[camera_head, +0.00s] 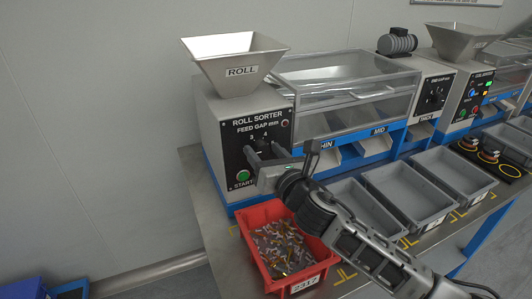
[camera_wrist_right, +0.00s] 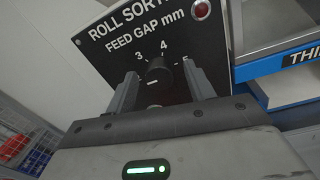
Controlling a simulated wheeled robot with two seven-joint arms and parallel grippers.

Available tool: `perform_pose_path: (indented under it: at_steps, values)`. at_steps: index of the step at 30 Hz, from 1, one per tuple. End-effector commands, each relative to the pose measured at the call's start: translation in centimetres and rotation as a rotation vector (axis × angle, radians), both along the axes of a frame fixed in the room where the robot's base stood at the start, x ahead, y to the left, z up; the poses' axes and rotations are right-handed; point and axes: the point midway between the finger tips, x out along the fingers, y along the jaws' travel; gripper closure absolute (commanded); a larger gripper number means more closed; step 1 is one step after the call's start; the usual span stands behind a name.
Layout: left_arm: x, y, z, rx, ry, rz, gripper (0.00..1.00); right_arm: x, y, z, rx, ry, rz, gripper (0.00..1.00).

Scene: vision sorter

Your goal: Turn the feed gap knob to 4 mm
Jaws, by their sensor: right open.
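The feed gap knob (camera_wrist_right: 157,72) is black and round, on the black front panel (camera_wrist_right: 112,42) of the roll sorter, below the words FEED GAP mm. The marks 3, 4 and 5 stand around it. A short white mark shows low on the knob; I cannot tell for sure which number it indicates. My right gripper (camera_wrist_right: 163,88) is open, with one finger on each side of the knob; I cannot tell whether they touch it. My left gripper is not in view.
A green START button (camera_head: 243,176) is low on the panel, and a red lamp (camera_wrist_right: 201,9) is at its upper right. A red bin (camera_head: 262,266) of small parts stands below my right arm. Grey trays (camera_head: 408,197) line the table to the right.

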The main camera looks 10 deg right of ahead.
Motion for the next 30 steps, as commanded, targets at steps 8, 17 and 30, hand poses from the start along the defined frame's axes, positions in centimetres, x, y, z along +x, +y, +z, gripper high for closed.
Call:
perform_pose_path:
  at_steps: [8, 17, 30]
  values:
    - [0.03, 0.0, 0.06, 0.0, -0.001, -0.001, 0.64, -0.03, -0.01, 0.0, 0.001, 0.0, 0.0, 0.83]
    - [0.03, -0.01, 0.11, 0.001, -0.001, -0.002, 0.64, -0.06, 0.0, -0.01, 0.014, 0.002, 0.0, 0.91]
    - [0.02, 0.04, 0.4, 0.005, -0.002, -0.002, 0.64, -0.04, -0.04, -0.04, 0.259, 0.051, 0.0, 0.91]
